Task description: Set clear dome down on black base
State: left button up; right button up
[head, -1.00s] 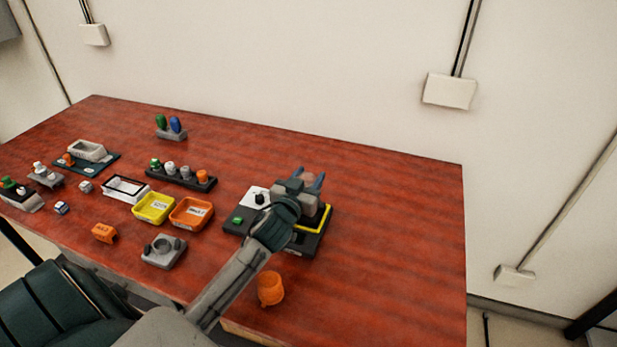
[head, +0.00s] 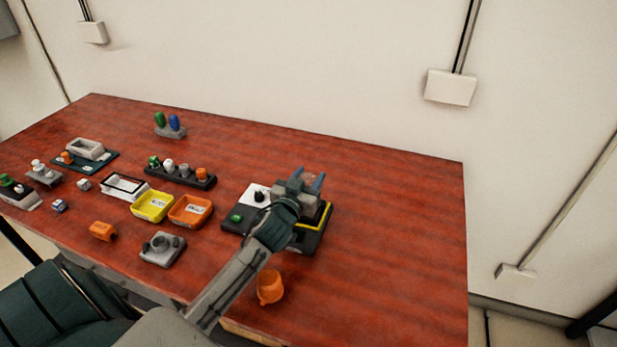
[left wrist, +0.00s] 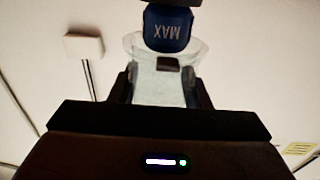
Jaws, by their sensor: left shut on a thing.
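My left gripper (head: 300,187) is at the right part of the table, over a black base (head: 235,227) that has a white panel, a green block and a yellow border. The gripper and forearm hide much of the base. In the left wrist view, the gripper's two dark fingers are shut on a clear, pale dome (left wrist: 158,88) that flares at its far end. The dome is hard to make out in the head view, and I cannot tell its gap to the base. A blue part marked MAX (left wrist: 167,28) shows beyond the dome. My right gripper is not in view.
An orange cup (head: 270,287) stands near the front edge, close to my forearm. Orange (head: 191,222) and yellow (head: 152,218) trays and a grey fixture (head: 162,250) lie left of the base. The table right of the base is clear.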

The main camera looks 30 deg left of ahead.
pick_arm(q)
jog(key=shift+f+b, duration=0.45)
jog(key=shift+f, duration=0.1)
dwell(0.8)
jog(key=shift+f, duration=0.25)
jog(key=shift+s+f, duration=0.1)
